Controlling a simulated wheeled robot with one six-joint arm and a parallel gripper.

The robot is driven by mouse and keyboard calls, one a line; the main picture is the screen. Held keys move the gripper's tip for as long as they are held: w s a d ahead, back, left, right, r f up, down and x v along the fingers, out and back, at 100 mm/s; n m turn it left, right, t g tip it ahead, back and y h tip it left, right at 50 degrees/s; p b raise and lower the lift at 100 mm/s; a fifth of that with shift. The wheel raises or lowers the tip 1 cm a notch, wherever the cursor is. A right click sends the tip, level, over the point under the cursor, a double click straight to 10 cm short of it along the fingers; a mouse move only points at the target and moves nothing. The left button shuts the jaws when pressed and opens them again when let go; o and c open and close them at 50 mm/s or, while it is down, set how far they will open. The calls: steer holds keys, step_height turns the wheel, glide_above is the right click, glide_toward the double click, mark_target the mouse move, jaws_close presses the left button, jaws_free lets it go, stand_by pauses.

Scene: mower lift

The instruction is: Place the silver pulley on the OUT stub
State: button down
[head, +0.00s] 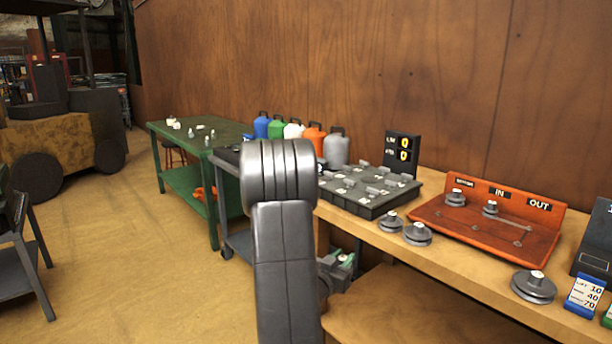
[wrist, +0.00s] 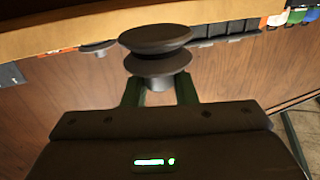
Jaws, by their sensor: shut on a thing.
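My gripper (wrist: 160,98) is shut on a grey double-disc pulley (wrist: 155,50), which sticks out beyond the fingers in the wrist view. It looks dark there, so I cannot confirm that it is the silver one. In the head view my arm hides the pulley. The orange-red board (head: 455,226) on the bench carries the labels IN and OUT (head: 539,205). A small bare stub (head: 530,228) shows below the OUT label. One pulley (head: 490,209) sits below IN and another (head: 455,198) at the board's left label.
Three loose grey pulleys lie on the wooden bench (head: 450,257): two left of the board (head: 390,222) (head: 417,234) and one in front (head: 534,287). A dark tray (head: 370,200) and coloured jugs (head: 337,148) stand farther left. Small cards (head: 584,296) stand at right.

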steer(key=a+f+n+t+y, duration=0.25)
steer(key=a+f+y, duration=0.3)
steer(key=a, duration=0.45)
step_height(320, 180, up, 12)
steer(key=p, duration=1.2)
steer(key=s+f+n+y, duration=0.2)
steer(key=s+f, duration=0.1)
steer(key=f, duration=0.5)
steer(key=s+f+n+y, duration=0.2)
steer(key=s+f, duration=0.2)
steer(key=f, duration=0.4)
steer(key=shift+s, duration=0.15)
steer(key=shift+d+t, duration=0.15)
steer(key=shift+t, duration=0.1)
